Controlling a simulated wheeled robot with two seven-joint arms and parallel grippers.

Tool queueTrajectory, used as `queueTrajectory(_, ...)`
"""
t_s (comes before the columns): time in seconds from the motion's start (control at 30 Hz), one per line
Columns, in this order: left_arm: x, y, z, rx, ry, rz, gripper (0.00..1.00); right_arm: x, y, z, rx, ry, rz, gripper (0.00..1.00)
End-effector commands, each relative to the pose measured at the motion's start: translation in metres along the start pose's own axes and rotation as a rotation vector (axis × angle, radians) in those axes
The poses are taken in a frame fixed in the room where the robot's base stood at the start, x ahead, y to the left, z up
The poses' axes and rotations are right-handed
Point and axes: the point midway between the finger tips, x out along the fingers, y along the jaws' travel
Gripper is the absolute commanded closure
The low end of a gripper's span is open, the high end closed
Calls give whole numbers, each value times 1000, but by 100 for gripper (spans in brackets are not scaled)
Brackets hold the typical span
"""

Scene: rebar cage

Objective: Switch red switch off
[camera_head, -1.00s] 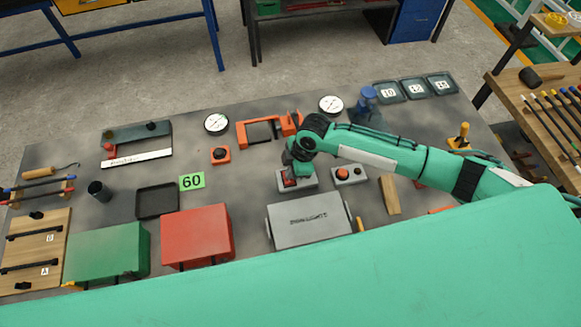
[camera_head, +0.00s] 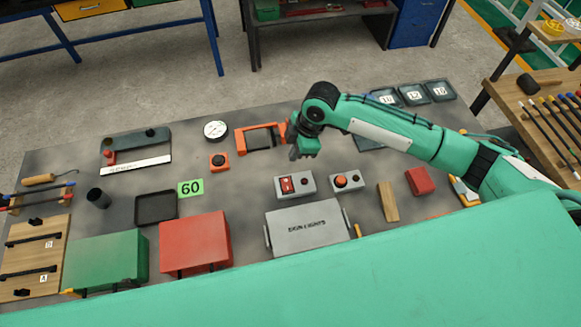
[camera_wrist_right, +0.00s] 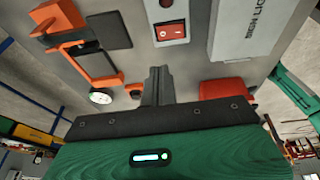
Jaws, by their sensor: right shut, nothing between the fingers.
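The red switch (camera_head: 288,185) is a rocker on a small grey box (camera_head: 307,184) in the middle of the table. It also shows in the right wrist view (camera_wrist_right: 170,31), with a white mark on its red face. I cannot tell for sure which way it is tipped. My right gripper (camera_head: 294,157) is above and behind the box in the head view, apart from the switch. Its fingers (camera_wrist_right: 158,84) are shut together and empty. My left gripper is not in view.
A second grey box with a round red button (camera_head: 341,181) stands just right of the switch box. A grey lidded box (camera_head: 305,228) lies in front. An orange frame (camera_head: 258,138) and an orange button box (camera_head: 219,161) are behind and left.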

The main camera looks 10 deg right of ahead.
Motion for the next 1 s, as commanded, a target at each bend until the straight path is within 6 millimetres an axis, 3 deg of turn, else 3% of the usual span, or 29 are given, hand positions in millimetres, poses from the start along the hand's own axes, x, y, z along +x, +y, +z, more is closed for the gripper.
queueTrajectory(0.3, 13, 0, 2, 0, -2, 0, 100, -30, 7, 0, 0, 0, 0, 100)
queueTrajectory(1.0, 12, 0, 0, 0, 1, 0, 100, -30, 7, 0, 0, 0, -1, 100)
